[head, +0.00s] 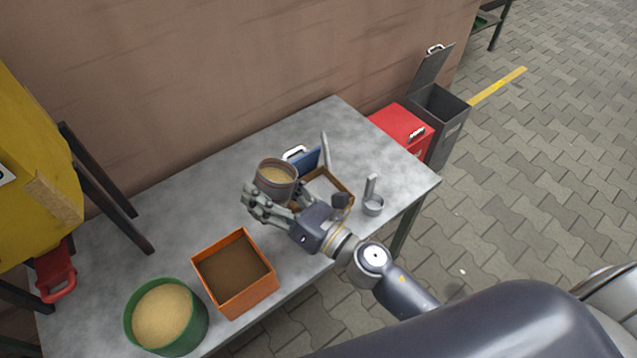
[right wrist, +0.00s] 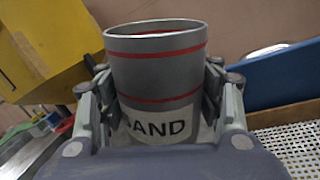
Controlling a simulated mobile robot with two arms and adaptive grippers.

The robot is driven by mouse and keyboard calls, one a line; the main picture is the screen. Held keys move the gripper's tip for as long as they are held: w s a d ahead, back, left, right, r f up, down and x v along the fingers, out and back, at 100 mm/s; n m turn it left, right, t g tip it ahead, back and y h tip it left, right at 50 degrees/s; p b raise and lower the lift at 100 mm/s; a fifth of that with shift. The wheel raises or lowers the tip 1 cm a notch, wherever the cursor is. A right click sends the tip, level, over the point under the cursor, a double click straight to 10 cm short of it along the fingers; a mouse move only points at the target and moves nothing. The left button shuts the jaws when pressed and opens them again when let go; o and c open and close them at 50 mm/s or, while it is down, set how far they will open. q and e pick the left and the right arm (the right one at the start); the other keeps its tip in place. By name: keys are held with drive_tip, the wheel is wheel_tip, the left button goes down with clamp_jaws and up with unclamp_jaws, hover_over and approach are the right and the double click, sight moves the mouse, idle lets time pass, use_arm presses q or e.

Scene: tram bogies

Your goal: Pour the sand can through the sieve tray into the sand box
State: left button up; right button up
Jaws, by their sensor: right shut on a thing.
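The sand can (head: 275,187) is a grey cylinder with red bands, filled with sand near its top. Its "SAND" label (right wrist: 161,130) shows in the right wrist view. My right gripper (head: 270,197) is shut around the can's sides and holds it roughly upright. The sieve tray (head: 342,184), wood-framed with a pale perforated bottom (right wrist: 293,143), lies just right of the can, partly hidden by my gripper. The open orange box (head: 244,304), probably the sand box, stands to the lower left; its inside looks brown. My left gripper is out of view.
A green tub of sand (head: 166,347) stands left of the orange box.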

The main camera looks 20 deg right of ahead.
drive_tip(key=shift+w+d+r+m+b, duration=0.1)
drive_tip(key=shift+d+m+b, duration=0.25)
drive_tip(key=shift+m, duration=0.15)
idle(1.0)
drive_tip(key=shift+w+d+r+m+t, duration=0.2)
drive_tip(key=shift+d+r+m+t, duration=0.25)
drive_tip(key=shift+m, duration=0.55)
idle(1.5)
drive_tip(key=shift+d+r+m+t, duration=0.25)
drive_tip(key=shift+r+m, duration=0.15)
drive_tip(key=shift+m, duration=0.6)
idle(1.5)
drive_tip(key=shift+a+f+m+h+b, duration=0.1)
drive_tip(key=shift+f+m+h+b, duration=0.05)
drive_tip(key=shift+m+h+b, duration=0.35)
idle(1.0)
